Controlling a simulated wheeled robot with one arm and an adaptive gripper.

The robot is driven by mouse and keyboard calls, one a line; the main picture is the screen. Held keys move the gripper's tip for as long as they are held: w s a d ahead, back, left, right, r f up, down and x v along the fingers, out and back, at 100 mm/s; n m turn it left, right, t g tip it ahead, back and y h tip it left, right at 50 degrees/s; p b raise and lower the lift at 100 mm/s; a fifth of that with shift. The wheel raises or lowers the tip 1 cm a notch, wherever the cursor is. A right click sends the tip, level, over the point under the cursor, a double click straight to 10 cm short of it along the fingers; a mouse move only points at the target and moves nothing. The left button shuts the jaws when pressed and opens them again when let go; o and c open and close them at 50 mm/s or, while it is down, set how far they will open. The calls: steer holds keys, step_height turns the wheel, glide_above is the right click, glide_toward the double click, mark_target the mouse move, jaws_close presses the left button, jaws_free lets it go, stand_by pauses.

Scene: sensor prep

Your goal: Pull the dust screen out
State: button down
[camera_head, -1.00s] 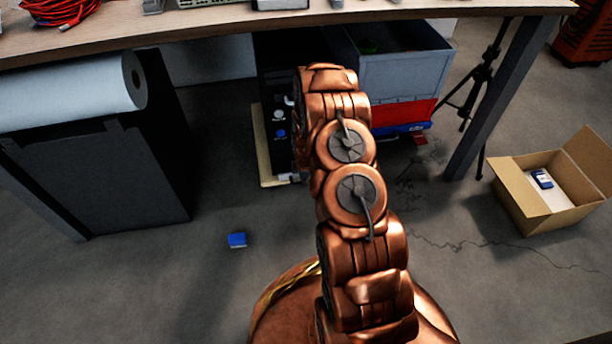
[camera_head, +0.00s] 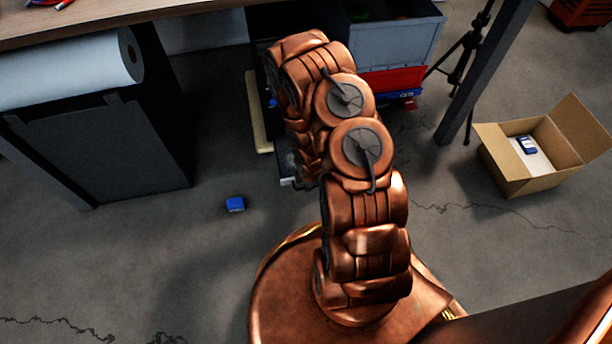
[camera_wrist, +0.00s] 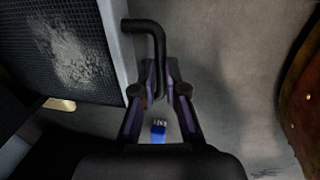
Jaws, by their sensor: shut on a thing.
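The dust screen (camera_wrist: 70,50) fills the upper left of the wrist view. It is a dark mesh panel with a pale frame edge and a patch of grey dust. A black bent handle (camera_wrist: 140,27) stands out from its right edge. My gripper (camera_wrist: 159,78) is shut on this handle, with the fingers on either side of it. A dark piece with a light edge (camera_head: 287,172) shows left of the arm, probably part of the screen.
A small blue block (camera_head: 235,204) lies on the floor left of my arm. An open cardboard box (camera_head: 508,172) and a table leg (camera_head: 482,75) are at the right. A grey bin (camera_head: 395,45) stands under the table. A black cabinet (camera_head: 105,150) is at the left.

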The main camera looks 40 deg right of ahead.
steer(key=shift+s+a, duration=0.2)
steer(key=shift+s, duration=0.05)
steer(key=c, duration=1.2)
jaws_free()
steer(key=shift+r, duration=0.1)
step_height(320, 180, up, 12)
steer(key=s, duration=0.2)
steer(key=shift+a+f, duration=0.25)
steer(key=shift+a, duration=0.1)
